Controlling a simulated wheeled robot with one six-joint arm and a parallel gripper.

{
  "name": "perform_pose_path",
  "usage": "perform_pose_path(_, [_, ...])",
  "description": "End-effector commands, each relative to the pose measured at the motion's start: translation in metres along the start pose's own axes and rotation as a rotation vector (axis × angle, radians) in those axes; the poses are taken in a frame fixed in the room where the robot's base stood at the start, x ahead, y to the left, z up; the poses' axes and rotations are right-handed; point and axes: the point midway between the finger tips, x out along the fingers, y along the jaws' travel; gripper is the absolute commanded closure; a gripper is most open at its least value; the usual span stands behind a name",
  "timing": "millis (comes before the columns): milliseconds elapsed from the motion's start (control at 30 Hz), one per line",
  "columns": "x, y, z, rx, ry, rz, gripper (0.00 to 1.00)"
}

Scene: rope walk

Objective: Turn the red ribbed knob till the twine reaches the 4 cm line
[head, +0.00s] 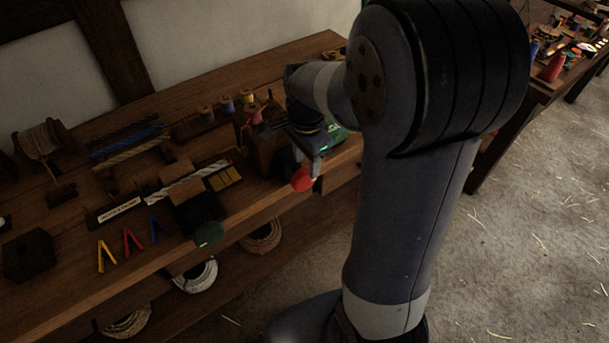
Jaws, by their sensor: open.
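The red knob (302,180) sits at the front edge of the workbench, right of the middle of the picture. Its ribs are too small to make out. My gripper (307,170) is open and right at the knob, its fingers pointing down; one finger shows just right of the knob. I cannot tell whether the fingers touch it or stand clear of it. My arm hides part of the bench behind. A pale twisted strand (196,179) lies along the bench to the left. I cannot make out a 4 cm line or where the twine's end is.
A green disc (208,234) stands at the bench's front edge. Yellow (107,256), red (132,240) and blue (158,228) V-shaped tools lie left of it. Thread spools (227,104) stand behind. Rope coils (196,275) sit below. Straw-strewn floor (520,240) is open on the right.

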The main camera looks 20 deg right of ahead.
Motion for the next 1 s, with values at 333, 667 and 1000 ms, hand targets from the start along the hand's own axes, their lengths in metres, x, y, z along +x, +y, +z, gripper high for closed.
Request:
perform_pose_path(333, [0.053, 0.0, 0.001, -0.001, -0.002, 0.003, 0.56])
perform_pose_path(667, [0.06, 0.0, 0.0, -0.002, -0.001, 0.0, 0.56])
perform_pose_path(1000, [0.06, 0.0, 0.0, -0.002, -0.001, 0.0, 0.79])
